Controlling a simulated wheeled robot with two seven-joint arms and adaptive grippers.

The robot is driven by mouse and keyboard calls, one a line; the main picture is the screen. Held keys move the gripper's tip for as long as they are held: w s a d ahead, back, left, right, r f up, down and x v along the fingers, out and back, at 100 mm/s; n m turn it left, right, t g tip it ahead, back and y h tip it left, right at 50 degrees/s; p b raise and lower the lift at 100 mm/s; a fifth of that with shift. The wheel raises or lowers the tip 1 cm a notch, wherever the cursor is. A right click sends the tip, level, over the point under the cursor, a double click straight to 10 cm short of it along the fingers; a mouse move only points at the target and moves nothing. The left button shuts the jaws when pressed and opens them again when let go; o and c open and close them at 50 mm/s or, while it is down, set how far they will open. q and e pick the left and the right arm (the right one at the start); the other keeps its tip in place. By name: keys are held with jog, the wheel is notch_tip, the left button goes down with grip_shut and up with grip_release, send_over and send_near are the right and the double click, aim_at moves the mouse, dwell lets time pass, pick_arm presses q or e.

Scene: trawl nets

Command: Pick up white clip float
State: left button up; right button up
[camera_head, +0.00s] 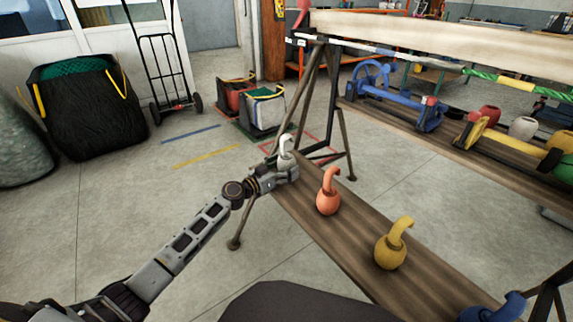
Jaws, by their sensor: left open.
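The white clip float (286,146) is a pale round body with a hooked top. It stands upright at the far left end of the wooden bench plank (345,243). My left gripper (288,172) is right at its near side, level with its lower body, and partly hides it. The gripper is open; whether its fingers touch the float is hard to tell. My right gripper is not in view.
An orange-red clip float (327,194), a yellow one (391,248) and a blue one (490,309) stand along the same plank toward the right. A trestle leg (297,100) rises behind the white float. A lower shelf behind holds reels (400,105).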

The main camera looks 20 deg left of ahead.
pick_arm(q)
jog(key=shift+w+d, duration=0.35)
jog(key=shift+w, duration=0.2)
jog(key=shift+c, duration=0.4)
jog(key=c, duration=1.1)
jog(key=shift+r, duration=0.15)
jog(key=v, duration=1.8)
jog(key=shift+a, duration=0.1)
